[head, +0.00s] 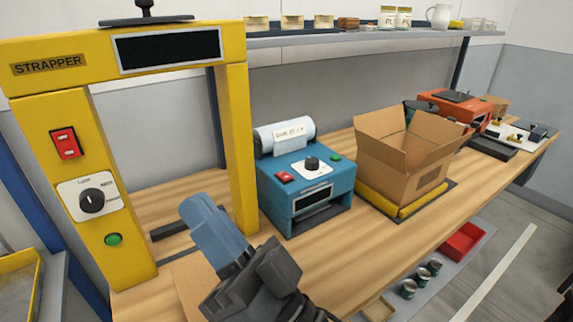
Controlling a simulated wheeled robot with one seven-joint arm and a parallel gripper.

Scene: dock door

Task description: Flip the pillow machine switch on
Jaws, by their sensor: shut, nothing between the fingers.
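A blue machine (307,184) with a white film roll (285,134) on top stands on the wooden bench, and it looks like the pillow machine. The label on the roll is too small to read surely, and I cannot tell the rocker's position. My gripper (196,208) is shut and empty, with blue-grey fingers pointing up and left. In the picture it is left of and below the blue machine, apart from the red switch.
The yellow strapper frame (240,150) stands at left with its own red switch (66,143), dial (92,200) and green button (113,240). An open cardboard box (400,165) is right of the blue machine. An orange machine (455,104) stands farther back. A shelf (350,36) runs above.

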